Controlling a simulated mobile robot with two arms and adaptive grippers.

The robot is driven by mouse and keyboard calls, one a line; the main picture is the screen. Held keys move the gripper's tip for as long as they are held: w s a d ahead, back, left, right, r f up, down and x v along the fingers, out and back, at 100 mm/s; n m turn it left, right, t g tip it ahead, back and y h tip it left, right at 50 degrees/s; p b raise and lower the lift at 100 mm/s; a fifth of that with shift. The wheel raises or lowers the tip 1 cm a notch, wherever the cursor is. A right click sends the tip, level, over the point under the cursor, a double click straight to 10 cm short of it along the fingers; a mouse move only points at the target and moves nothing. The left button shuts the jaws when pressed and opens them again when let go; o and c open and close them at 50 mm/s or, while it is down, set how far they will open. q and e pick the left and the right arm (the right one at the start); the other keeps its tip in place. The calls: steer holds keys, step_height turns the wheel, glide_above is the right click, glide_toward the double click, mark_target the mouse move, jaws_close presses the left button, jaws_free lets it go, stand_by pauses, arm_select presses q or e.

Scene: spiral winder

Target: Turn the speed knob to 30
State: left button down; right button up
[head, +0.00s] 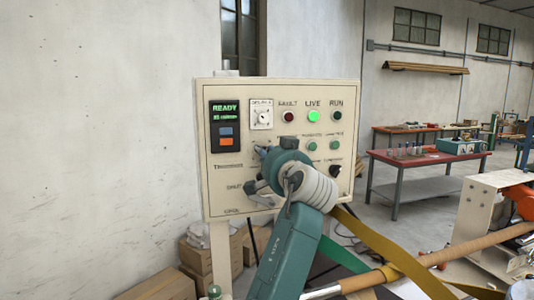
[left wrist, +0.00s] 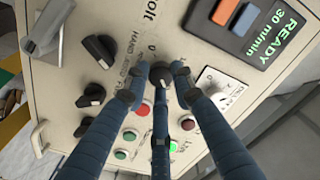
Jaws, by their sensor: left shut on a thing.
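The cream control panel (head: 230,190) stands in the middle of the head view. My left gripper (head: 264,152) is at the panel face, below the white square dial. In the left wrist view, the fingers of my left gripper (left wrist: 158,82) are closed around a small dark knob (left wrist: 160,74), the speed knob. The fingers cover most of it, so its pointer is hidden. The display (left wrist: 282,32) reads READY and 30 m/min in the left wrist view. It also shows at the panel's upper left (head: 225,112) in the head view. My right gripper is in neither view.
A green LIVE lamp (head: 313,116) is lit. Black rotary knobs (left wrist: 100,50) and several small buttons lie close to the fingers. Cardboard boxes (head: 205,255) stand below the panel. A yellow strap (head: 385,250) runs at the right. A red-topped workbench (head: 420,160) stands behind.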

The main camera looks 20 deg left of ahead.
arm_select(q)
steer(key=shift+a+r+m+p, duration=0.1)
steer(key=shift+m+p, duration=0.75)
steer(key=shift+m, duration=1.05)
steer(key=shift+a+m+p, duration=0.1)
steer(key=shift+m+p, duration=0.7)
steer(key=shift+m, duration=1.7)
steer(key=c, duration=1.6)
jaws_free()
steer(key=shift+c, duration=0.2)
steer(key=shift+o, duration=0.9)
steer(key=shift+a, duration=0.15)
steer(key=v, duration=1.2)
